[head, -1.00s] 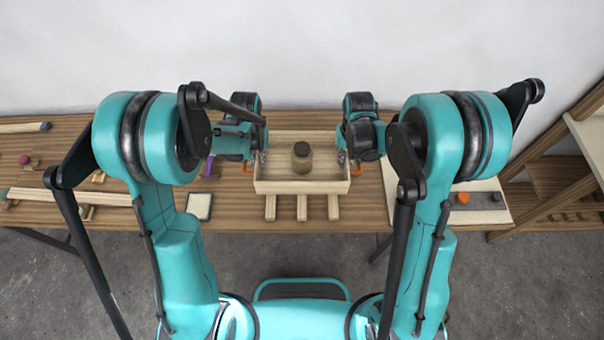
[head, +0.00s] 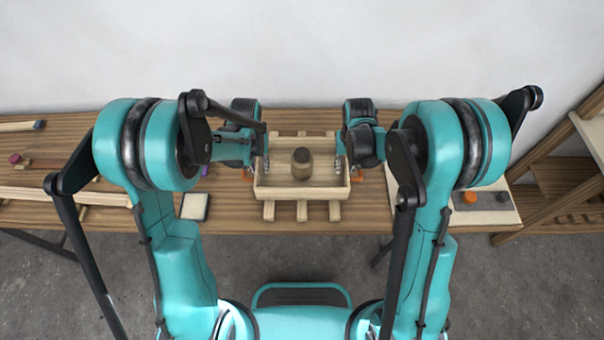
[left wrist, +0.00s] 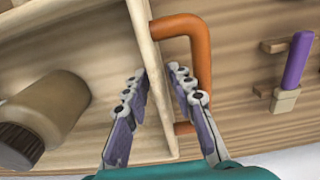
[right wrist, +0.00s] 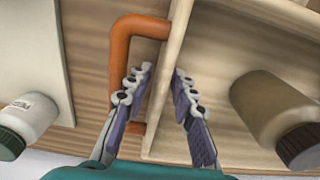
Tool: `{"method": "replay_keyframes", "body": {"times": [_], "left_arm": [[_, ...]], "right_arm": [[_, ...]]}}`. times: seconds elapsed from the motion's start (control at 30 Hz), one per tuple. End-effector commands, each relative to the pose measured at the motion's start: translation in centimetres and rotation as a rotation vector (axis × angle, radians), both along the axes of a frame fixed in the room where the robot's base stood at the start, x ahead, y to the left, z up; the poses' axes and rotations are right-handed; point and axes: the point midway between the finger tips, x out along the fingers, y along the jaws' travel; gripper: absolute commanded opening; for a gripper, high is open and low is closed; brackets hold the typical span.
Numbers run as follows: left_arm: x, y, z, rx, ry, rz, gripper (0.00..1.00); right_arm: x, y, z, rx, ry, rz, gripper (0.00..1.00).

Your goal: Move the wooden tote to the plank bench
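The wooden tote (head: 270,192) is a pale open box at the middle of the bench in the head view. A brown jar with a dark lid (head: 302,163) stands in it. Slats (head: 302,211) show under its front and behind it. I cannot tell whether it touches them. My left gripper (left wrist: 157,80) has one finger inside the tote and one outside, pinching the wall beside the orange handle (left wrist: 203,55). My right gripper (right wrist: 162,75) pinches the opposite wall the same way, beside the other orange handle (right wrist: 120,60). The plank bench (head: 235,214) lies below.
Long wood strips (head: 60,195) lie on the bench at left. A small framed pad (head: 194,206) sits left of the tote. A pale board with an orange piece (head: 470,196) is at right. A wooden shelf unit (head: 560,180) stands beyond. The wall is behind.

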Motion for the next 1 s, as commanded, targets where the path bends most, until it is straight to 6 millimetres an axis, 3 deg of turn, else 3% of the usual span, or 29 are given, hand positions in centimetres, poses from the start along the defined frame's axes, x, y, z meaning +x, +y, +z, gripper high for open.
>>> {"method": "replay_keyframes", "body": {"times": [0.27,0.6,0.77,1.0], "left_arm": [[0.0,0.1,0.9,0.002,0.0,0.001,0.28],[0.0,0.0,6.0,0.001,0.0,0.0,0.28],[0.0,0.0,7.5,0.0,0.0,0.0,0.28],[0.0,0.0,8.0,0.0,0.0,0.0,0.28]], "right_arm": [[0.0,-0.1,0.0,-0.002,0.0,-0.001,0.28],[0.0,-0.1,0.0,-0.002,0.0,-0.001,0.28],[0.0,-0.1,0.0,-0.002,0.0,-0.001,0.28],[0.0,-0.1,2.3,-0.002,0.0,-0.001,0.28]]}}
